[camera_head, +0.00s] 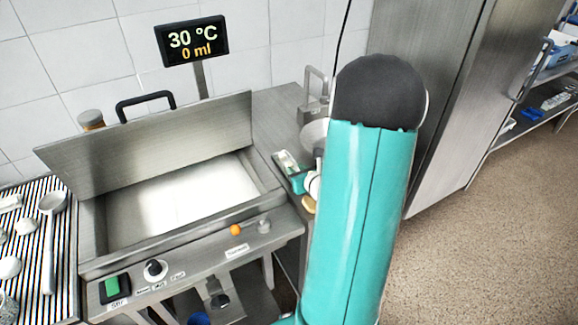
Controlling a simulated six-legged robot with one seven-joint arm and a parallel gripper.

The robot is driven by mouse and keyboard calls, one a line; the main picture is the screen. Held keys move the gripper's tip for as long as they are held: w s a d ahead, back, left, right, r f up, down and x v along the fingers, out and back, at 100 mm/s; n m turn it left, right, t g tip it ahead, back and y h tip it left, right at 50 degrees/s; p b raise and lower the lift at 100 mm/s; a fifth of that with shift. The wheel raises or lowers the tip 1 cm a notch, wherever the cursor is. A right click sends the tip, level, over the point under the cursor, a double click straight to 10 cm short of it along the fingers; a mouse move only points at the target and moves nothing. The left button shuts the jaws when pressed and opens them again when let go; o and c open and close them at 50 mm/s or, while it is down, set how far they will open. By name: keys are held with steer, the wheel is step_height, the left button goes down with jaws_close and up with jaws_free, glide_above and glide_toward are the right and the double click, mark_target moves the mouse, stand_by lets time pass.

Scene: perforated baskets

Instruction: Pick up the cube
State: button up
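I cannot make out a cube for certain in the head view. My own teal arm link with its dark rounded top stands upright right of centre and covers part of the counter behind it. My gripper is not visible, so I cannot see where it is or whether it holds anything. A small green-and-white item (290,172) sits on the counter just left of my arm, partly hidden.
A steel basin (182,190) with a raised lid (150,145) stands at left. An orange knob (235,230) is on its front. A striped rack (62,270) with a ladle (50,230) is far left. Steel cabinets (455,90) stand behind; speckled floor (490,240) at right is clear.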

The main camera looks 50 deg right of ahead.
mark_target(291, 166)
steer(key=shift+x, duration=2.35)
steer(key=shift+c, duration=0.3)
jaws_close()
steer(key=shift+r, duration=0.1)
